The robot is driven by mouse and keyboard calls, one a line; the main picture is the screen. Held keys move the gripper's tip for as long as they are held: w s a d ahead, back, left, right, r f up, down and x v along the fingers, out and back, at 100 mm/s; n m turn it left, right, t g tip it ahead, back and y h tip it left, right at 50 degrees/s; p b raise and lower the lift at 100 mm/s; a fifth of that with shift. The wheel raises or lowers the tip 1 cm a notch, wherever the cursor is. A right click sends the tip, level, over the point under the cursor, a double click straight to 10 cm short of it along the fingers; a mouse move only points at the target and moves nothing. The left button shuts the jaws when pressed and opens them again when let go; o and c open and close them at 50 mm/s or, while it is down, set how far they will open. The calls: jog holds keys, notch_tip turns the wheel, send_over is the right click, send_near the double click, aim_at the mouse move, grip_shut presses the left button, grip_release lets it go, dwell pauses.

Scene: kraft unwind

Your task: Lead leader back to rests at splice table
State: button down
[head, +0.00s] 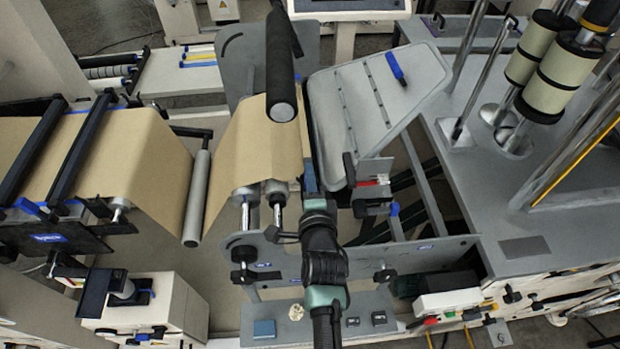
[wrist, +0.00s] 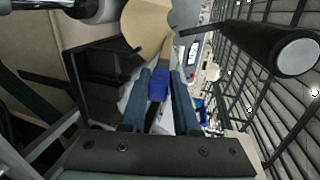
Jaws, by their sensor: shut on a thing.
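The kraft paper web (head: 240,150) runs over rollers left of my arm, and its tan end also shows in the wrist view (wrist: 146,28). My gripper (head: 309,180) is just right of this web. In the wrist view my gripper (wrist: 160,98) is shut on a blue piece (wrist: 158,84) at the narrowed end of the tan paper, which looks like the leader's tab. A grey tilted plate (head: 345,110) with slotted rows and a blue-handled tool (head: 396,67) stands right of my gripper; I cannot tell whether it is the splice table.
A black roller (head: 281,70) hangs close above my gripper and shows in the wrist view (wrist: 292,52). Two black bars (head: 82,150) cross the kraft web at left. A grey roller (head: 197,200) stands beside it. Rolls on posts (head: 560,75) stand at right.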

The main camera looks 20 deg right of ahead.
jog(key=shift+s+f+t+b, duration=0.15)
jog(key=shift+t+b, duration=0.45)
jog(key=shift+b, duration=1.2)
jog(key=shift+r, duration=0.25)
jog(key=shift+r, duration=0.1)
notch_tip(320, 180, up, 9)
jog(key=w+a+p, duration=0.1)
jog(key=a+p, duration=0.1)
jog(key=p, duration=1)
jog(key=shift+a+f, duration=0.2)
jog(key=shift+a, duration=0.2)
jog(key=shift+s+f+t+h+b, duration=0.1)
jog(key=shift+f+t+h+b, duration=0.65)
jog(key=shift+b, duration=2.3)
jog(key=shift+f+y, duration=0.35)
jog(key=shift+f, duration=0.1)
